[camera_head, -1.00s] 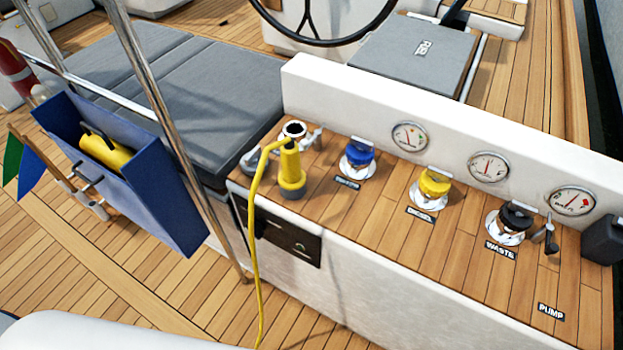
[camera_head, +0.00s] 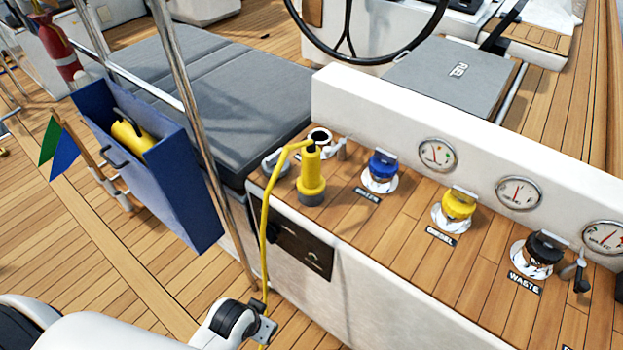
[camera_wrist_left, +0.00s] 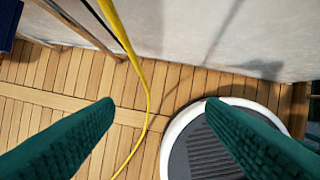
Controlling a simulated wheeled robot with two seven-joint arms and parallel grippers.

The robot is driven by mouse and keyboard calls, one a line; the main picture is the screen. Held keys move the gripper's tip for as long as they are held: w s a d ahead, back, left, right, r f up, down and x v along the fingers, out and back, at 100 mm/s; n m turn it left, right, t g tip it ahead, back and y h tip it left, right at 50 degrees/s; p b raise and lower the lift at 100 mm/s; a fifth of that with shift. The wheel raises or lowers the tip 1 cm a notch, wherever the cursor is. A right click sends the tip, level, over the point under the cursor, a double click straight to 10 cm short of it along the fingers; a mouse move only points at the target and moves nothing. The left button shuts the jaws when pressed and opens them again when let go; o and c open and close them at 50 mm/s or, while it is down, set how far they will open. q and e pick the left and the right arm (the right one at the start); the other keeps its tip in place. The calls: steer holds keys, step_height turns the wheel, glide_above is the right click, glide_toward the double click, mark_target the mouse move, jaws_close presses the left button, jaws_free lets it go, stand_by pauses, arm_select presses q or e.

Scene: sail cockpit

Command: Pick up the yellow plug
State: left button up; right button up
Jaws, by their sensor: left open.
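The yellow plug (camera_head: 311,175) stands upright on the wooden counter at its left end, in front of an open round fitting with a dark hole. Its yellow cable (camera_head: 265,225) leaves the top, bends left and hangs over the counter's front to the floor. My left arm comes in from the lower left, below and in front of the plug; its fingers cannot be made out there. In the left wrist view my left gripper (camera_wrist_left: 160,105) is open, with its green fingers wide apart and empty. The cable (camera_wrist_left: 147,85) runs down beyond the gap between them, and the plug is out of that view.
Blue (camera_head: 382,165), yellow (camera_head: 458,203) and black (camera_head: 545,247) caps stand along the counter to the right, below several gauges. A steel post (camera_head: 200,130) and a blue box (camera_head: 170,180) stand left of the plug. A dark panel (camera_head: 300,250) is on the counter's front.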

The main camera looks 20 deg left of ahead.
arm_select(q)
step_height(320, 180, up, 6)
steer(key=w+t, duration=0.2)
steer(key=w, duration=0.1)
steer(key=t+h+b, duration=0.1)
steer(key=t+h, duration=0.2)
steer(key=t, duration=0.9)
glide_toward(315, 160)
step_height(315, 160, down, 4)
steer(key=w, duration=0.9)
steer(key=w+p, duration=0.1)
steer(key=w, duration=0.3)
steer(key=shift+w+d, duration=0.1)
steer(key=shift+d, duration=0.3)
steer(key=shift+c, duration=0.3)
steer(key=shift+r, duration=0.1)
steer(key=c, duration=1.2)
